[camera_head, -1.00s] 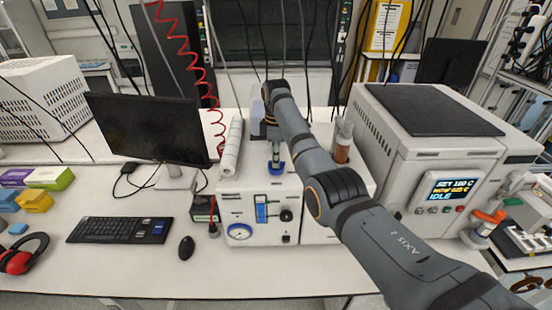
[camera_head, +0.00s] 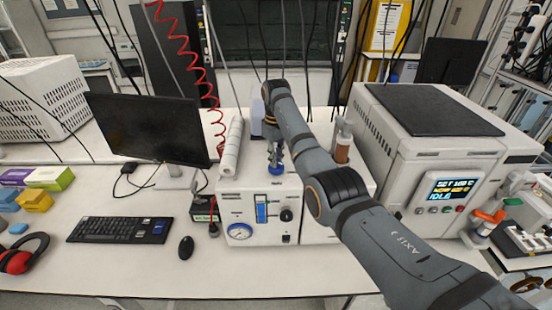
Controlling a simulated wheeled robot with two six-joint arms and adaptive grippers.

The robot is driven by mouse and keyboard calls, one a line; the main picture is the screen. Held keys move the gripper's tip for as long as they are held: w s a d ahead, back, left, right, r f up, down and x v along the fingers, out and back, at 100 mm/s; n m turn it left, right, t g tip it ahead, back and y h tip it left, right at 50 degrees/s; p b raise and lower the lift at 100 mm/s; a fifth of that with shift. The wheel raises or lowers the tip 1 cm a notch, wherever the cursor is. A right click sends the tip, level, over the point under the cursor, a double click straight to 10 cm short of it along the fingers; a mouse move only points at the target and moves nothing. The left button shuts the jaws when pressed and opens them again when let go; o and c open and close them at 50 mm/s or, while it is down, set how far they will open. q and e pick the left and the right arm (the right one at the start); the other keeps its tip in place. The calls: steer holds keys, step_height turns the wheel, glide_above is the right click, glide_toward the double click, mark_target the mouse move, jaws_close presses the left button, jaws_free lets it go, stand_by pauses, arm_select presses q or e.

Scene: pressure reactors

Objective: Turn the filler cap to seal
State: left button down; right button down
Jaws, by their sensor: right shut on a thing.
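The blue filler cap (camera_head: 276,169) sits on top of the white reactor unit (camera_head: 240,208), which has a gauge, a blue level window and a black knob on its front. My right arm reaches in from the lower right over the unit. My right gripper (camera_head: 275,158) points down and is shut on the blue cap from above. The fingers and arm hide part of the cap, and its seat is too small to make out. My left gripper is not in view.
A large instrument (camera_head: 440,150) with a display reading IDLE is at right. A monitor (camera_head: 150,128), keyboard (camera_head: 120,230) and mouse (camera_head: 186,247) are at left.

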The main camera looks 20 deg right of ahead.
steer(key=m, duration=0.4)
steer(key=shift+r+m, duration=0.2)
steer(key=shift+m, duration=0.1)
steer(key=shift+w+m, duration=0.1)
steer(key=shift+m, duration=1.9)
steer(key=c, duration=1.4)
jaws_free()
steer(key=shift+f, duration=0.1)
steer(key=shift+o, duration=0.2)
steer(key=shift+r, duration=0.35)
step_height(320, 180, up, 11)
steer(key=shift+r, duration=0.2)
